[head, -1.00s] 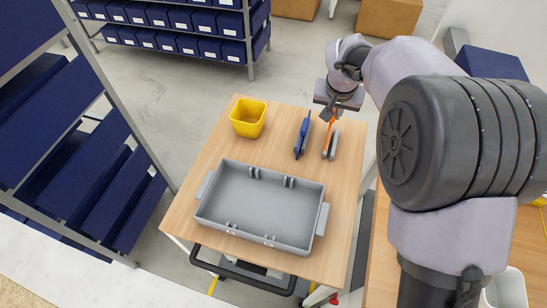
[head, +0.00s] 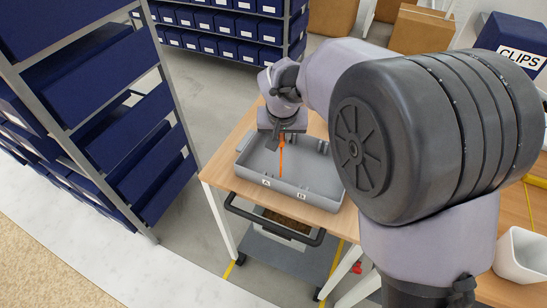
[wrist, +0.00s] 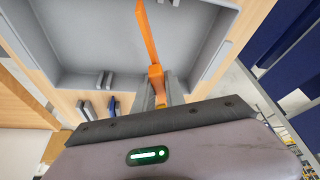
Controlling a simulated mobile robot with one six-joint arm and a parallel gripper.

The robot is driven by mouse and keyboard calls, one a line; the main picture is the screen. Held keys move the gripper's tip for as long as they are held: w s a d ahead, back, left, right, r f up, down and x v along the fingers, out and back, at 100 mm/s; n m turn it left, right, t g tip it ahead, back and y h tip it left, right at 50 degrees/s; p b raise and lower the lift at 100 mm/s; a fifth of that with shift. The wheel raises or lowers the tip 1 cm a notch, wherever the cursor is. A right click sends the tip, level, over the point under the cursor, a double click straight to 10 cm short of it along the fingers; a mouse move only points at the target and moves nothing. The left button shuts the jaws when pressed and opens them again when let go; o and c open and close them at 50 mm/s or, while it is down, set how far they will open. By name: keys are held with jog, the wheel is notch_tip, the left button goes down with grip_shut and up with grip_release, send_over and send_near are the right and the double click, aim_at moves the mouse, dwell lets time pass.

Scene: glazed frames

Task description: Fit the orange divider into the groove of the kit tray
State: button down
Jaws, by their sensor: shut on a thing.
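The grey kit tray (head: 243,168) lies on the wooden table, with labels A and B on its near wall. My gripper (head: 281,137) is over the tray, shut on the upper part of the orange divider (head: 281,162), which hangs edge-on. In the wrist view the divider (wrist: 148,35) reaches from my gripper (wrist: 160,92) across the tray's interior (wrist: 90,35). A pair of grey groove clips (wrist: 104,80) stands at the wall, left of the divider. I cannot tell whether the divider's lower edge touches the tray floor.
A blue piece (wrist: 112,104) and a grey piece (wrist: 89,108) lie on the table beyond the tray. Shelves of blue bins (head: 130,110) stand at the left. A white bin (head: 522,262) stands at the right. My arm hides the table's right part.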

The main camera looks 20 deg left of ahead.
aim_at(281, 147)
notch_tip(281, 147, down, 5)
jog(key=shift+r+b, duration=0.2)
jog(key=shift+b, duration=0.65)
jog(key=shift+r, duration=0.15)
jog(key=c, duration=1.4)
grip_release()
